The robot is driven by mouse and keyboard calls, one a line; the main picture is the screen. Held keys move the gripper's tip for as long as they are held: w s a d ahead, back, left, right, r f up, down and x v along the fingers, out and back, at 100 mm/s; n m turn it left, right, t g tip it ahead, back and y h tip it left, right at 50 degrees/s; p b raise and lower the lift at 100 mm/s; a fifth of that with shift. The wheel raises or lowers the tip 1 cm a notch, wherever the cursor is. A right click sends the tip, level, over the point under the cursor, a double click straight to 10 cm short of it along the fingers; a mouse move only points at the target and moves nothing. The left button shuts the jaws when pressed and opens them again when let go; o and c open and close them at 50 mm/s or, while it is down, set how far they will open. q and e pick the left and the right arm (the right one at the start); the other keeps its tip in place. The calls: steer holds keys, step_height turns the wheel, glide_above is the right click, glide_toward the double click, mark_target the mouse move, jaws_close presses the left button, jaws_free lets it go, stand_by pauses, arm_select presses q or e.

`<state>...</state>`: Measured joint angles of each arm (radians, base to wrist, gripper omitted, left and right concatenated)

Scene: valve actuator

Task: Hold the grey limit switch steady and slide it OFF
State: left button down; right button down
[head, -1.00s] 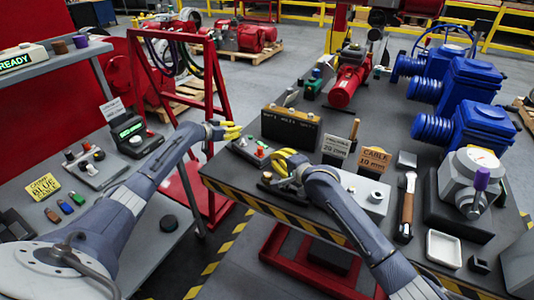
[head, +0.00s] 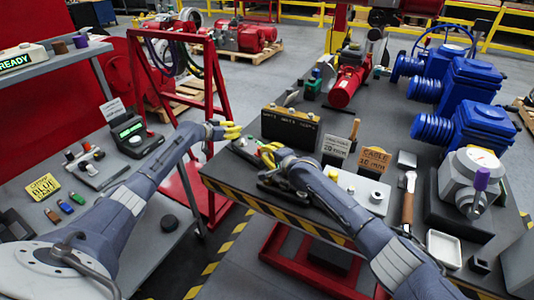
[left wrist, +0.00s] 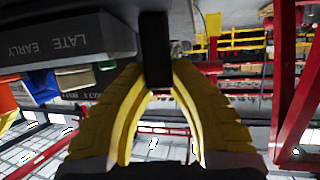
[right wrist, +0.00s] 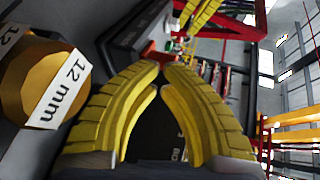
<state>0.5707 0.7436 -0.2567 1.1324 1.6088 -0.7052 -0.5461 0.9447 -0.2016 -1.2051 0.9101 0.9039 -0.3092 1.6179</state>
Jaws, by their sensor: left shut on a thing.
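The grey limit switch (head: 240,150) sits at the left edge of the right table in the head view, partly hidden by my grippers. In the left wrist view a grey housing (left wrist: 70,48) marked LATE and EARLY shows close by. My left gripper (head: 232,131) is shut on a dark upright block (left wrist: 155,50) beside that housing. My right gripper (head: 268,152) is at the near right side of the switch. In the right wrist view its fingertips (right wrist: 162,68) nearly meet, just short of a small red part (right wrist: 153,54). I cannot tell whether they touch it.
A brass cylinder tagged 12 mm (right wrist: 35,80) is close to my right gripper. A hammer (head: 408,198) and white tray (head: 444,248) lie to the right.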

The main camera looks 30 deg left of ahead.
mark_target(260, 147)
arm_select(q)
steer(key=shift+a+f, duration=0.1)
arm_select(e)
steer(key=shift+w+a+f, duration=0.1)
steer(key=shift+w+a, duration=0.1)
steer(key=shift+a, duration=1.1)
steer(key=shift+w+a, duration=0.35)
steer(key=shift+a, duration=0.15)
steer(key=shift+s+d, duration=0.45)
steer(key=shift+s, duration=0.05)
steer(key=shift+s+d+r, duration=0.15)
steer(key=shift+d+r, duration=0.2)
steer(key=shift+d, duration=0.15)
arm_select(q)
steer(key=shift+f, duration=0.1)
arm_select(e)
steer(key=v, duration=0.7)
steer(key=shift+d+r, duration=0.2)
steer(key=shift+s, duration=0.1)
